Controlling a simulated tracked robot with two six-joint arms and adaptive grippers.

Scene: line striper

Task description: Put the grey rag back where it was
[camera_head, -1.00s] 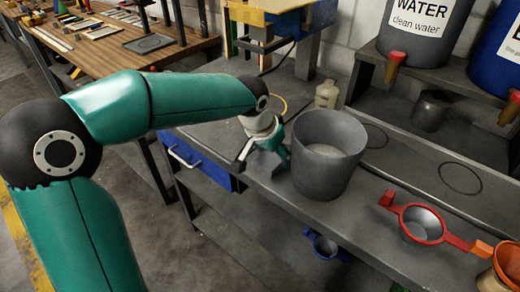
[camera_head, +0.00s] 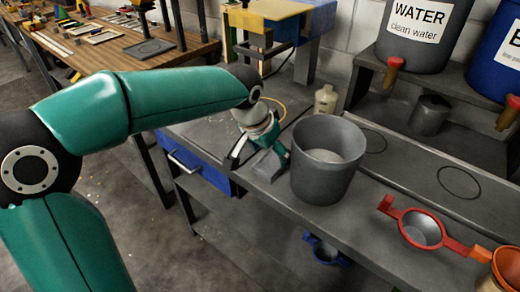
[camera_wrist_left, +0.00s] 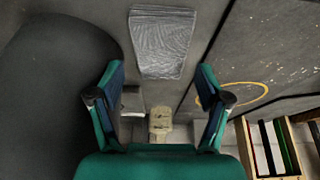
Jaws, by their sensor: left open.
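The grey rag (camera_head: 269,165) lies on the grey bench just left of the big grey bucket (camera_head: 325,185), near the bench's front edge. In the left wrist view the rag (camera_wrist_left: 162,42) is a flat, creased grey piece beyond my fingertips, apart from both fingers. My left gripper (camera_head: 259,150) is open and empty above and behind the rag, its fingers (camera_wrist_left: 160,88) spread wide in the wrist view. The fingers partly overlap the rag in the head view. My right gripper is not in view.
The bucket (camera_wrist_left: 55,90) stands close beside my left gripper. A beige bottle (camera_head: 326,99) and a yellow ring (camera_wrist_left: 240,96) are on the bench behind. A red-handled strainer (camera_head: 421,230) is at the right. A blue drawer (camera_head: 195,160) is under the bench.

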